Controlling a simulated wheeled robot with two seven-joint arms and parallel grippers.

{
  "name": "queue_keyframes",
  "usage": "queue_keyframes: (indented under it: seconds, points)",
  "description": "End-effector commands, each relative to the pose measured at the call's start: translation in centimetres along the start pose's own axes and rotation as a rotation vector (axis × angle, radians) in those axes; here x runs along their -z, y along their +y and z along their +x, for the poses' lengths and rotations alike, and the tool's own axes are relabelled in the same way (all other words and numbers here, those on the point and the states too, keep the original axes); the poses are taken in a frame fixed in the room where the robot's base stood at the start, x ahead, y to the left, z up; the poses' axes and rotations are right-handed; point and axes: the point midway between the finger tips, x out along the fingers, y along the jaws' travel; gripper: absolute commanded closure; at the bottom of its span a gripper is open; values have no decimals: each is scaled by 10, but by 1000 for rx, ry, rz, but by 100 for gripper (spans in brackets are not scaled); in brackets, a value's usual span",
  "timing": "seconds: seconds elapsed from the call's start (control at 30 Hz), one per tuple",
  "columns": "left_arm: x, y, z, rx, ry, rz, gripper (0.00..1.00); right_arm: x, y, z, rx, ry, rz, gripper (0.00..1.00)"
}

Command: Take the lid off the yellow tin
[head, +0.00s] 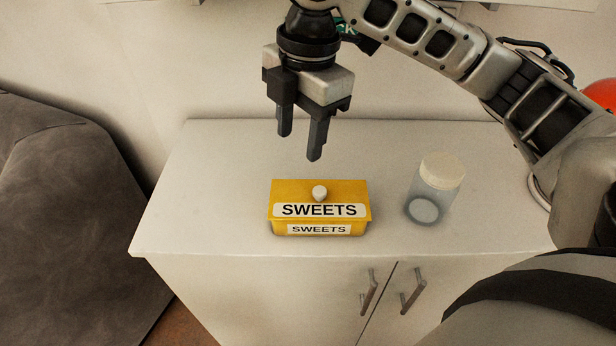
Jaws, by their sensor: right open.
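The yellow tin (274,228) stands on the white cabinet top, with "SWEETS" labels on its front. Its yellow lid (296,189) is on it, with a round white knob (319,193) on top. My right gripper (300,146) hangs above and behind the tin, fingers pointing down. It is open and empty, apart from the knob. My left gripper is not in view.
A clear jar with a pale lid (441,171) stands to the right of the tin. The white cabinet top (200,200) is bare left of the tin. A grey sofa (65,200) is at the left, and a wall is behind. Two door handles are on the cabinet front.

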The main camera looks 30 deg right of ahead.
Motion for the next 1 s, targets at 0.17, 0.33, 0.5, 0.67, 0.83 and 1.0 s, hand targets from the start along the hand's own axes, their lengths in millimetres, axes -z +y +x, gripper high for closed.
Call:
queue_keyframes:
  seconds: [0.17, 0.33, 0.5, 0.67, 0.83, 1.0]
  points:
    - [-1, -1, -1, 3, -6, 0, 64, -20, -14, -31, 50, -73, -45, 53]
    - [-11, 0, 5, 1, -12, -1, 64, -23, -18, -6, 65, -79, -53, 53]
    - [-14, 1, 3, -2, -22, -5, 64, -27, -20, 28, 63, -80, -50, 53]
    - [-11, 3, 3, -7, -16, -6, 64, -29, -21, 56, 59, -79, -50, 53]
    - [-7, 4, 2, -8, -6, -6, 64, -30, -21, 70, 56, -78, -50, 53]
    - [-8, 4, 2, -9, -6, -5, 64, -34, -24, 86, 60, -80, -48, 53]
